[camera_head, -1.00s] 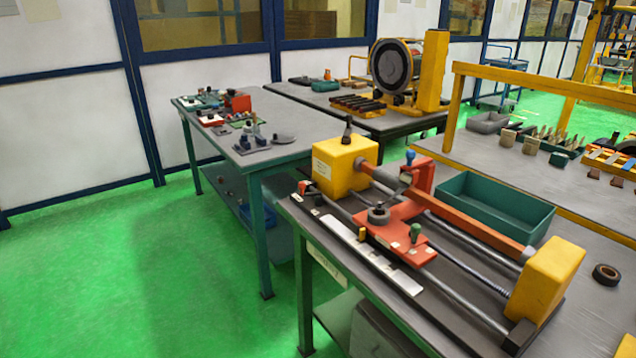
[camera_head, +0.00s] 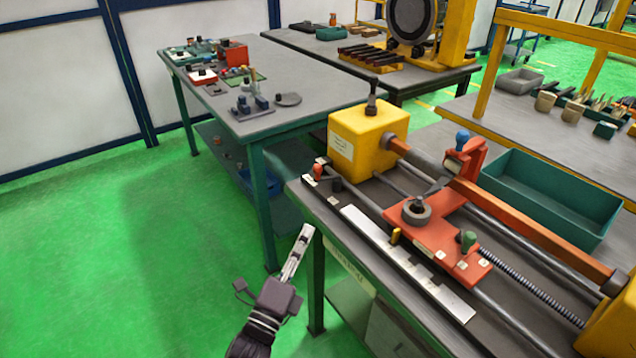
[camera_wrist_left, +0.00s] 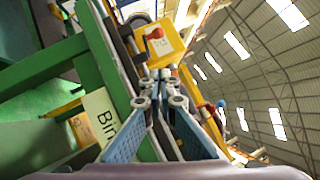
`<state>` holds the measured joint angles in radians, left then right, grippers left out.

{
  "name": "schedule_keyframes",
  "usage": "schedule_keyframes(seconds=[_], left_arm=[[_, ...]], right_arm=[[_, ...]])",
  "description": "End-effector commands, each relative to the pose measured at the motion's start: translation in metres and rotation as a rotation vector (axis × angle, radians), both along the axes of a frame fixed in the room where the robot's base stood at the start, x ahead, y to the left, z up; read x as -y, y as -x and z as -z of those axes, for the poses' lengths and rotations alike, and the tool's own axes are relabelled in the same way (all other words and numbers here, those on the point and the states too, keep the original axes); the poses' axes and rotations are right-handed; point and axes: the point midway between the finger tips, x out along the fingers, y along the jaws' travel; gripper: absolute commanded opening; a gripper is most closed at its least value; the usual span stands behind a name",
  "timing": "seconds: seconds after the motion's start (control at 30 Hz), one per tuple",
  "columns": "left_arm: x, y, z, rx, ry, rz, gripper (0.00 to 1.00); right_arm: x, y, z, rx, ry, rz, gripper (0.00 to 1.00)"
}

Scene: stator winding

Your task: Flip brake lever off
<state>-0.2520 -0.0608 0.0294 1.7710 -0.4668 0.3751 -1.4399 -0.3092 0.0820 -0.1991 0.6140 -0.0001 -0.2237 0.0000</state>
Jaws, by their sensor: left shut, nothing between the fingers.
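The winding machine has a yellow headstock (camera_head: 362,140). A small red-tipped lever (camera_head: 319,167) stands at the left front corner of the machine's base. A black-knobbed lever (camera_head: 372,98) stands upright on top of the headstock. I cannot tell for certain which is the brake lever. My left gripper (camera_head: 305,232) is shut and empty, over the floor just off the table's front left edge, below the red-tipped lever and apart from it. In the left wrist view its fingertips (camera_wrist_left: 163,80) are together, with a red knob (camera_wrist_left: 155,34) beyond them. My right gripper is out of view.
The red carriage (camera_head: 430,230) carries a blue-knobbed lever (camera_head: 462,140) and a green knob (camera_head: 467,241). A green tray (camera_head: 552,196) sits behind the machine. Another workbench (camera_head: 315,115) stands behind at left. The green floor at left is clear.

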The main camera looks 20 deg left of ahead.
Motion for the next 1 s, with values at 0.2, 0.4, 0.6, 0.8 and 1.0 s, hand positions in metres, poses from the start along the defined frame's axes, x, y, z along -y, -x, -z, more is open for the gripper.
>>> schedule_keyframes(seconds=[0.2,0.4,0.6,0.8,1.0], left_arm=[[0.001,-0.009,-0.003,0.002,0.002,0.001,0.00],[0.005,-0.044,-0.014,0.004,0.002,0.002,0.00],[0.010,-0.085,-0.025,0.003,0.002,0.001,0.00],[-0.003,-0.111,-0.039,-0.001,-0.001,0.000,0.00],[-0.012,-0.122,-0.043,-0.002,0.002,0.001,0.00]], right_arm=[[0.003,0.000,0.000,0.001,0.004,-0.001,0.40],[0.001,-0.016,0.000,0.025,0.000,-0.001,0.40],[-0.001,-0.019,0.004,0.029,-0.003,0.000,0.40],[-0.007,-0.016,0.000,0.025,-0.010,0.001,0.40],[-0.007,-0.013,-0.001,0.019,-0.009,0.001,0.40]])
